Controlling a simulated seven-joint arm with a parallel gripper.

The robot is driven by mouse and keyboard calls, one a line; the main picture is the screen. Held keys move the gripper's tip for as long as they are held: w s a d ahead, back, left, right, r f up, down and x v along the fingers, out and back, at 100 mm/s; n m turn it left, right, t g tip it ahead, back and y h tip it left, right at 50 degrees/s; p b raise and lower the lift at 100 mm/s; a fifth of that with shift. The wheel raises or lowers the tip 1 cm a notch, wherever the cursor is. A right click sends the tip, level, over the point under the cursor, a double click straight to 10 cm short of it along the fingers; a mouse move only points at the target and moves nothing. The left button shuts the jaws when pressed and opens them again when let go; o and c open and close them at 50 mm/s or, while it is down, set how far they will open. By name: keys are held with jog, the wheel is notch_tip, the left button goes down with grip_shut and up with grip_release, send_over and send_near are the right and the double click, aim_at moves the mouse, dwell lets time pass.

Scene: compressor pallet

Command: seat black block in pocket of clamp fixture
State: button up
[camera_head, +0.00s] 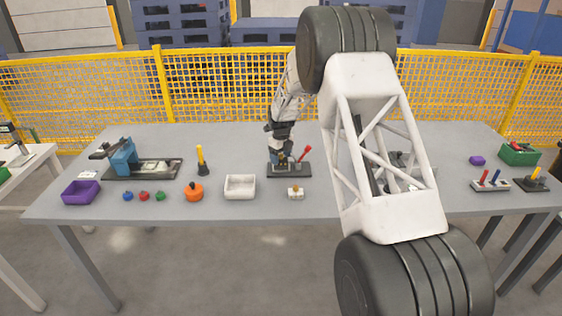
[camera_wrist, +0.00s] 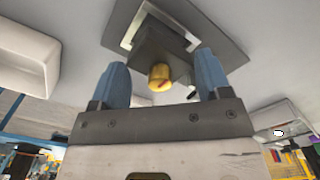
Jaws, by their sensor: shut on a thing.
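The clamp fixture (camera_head: 303,171) is a dark flat plate with a red lever (camera_head: 304,153), near the middle of the table. My gripper (camera_head: 281,158) is low over its left part. In the wrist view, my gripper's blue fingers (camera_wrist: 161,62) stand on both sides of a dark block (camera_wrist: 160,42), and the gripper is shut on it. A pale metal bracket (camera_wrist: 128,32) borders the block over the dark fixture plate (camera_wrist: 212,28). A brass-coloured cylinder (camera_wrist: 158,75) shows in front of the block. I cannot tell whether the block is fully down in the pocket.
A white bin (camera_head: 240,187) stands left of the fixture, and a small pale part (camera_head: 295,193) lies in front. An orange knob (camera_head: 194,192), a yellow-handled tool (camera_head: 201,160) and a blue press (camera_head: 123,157) are farther left. My arm hides the table right of centre.

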jog(key=shift+f, duration=1.1)
jog(key=shift+f, duration=0.15)
jog(key=o, duration=1)
notch_tip(320, 180, up, 12)
jog(key=shift+r, duration=0.15)
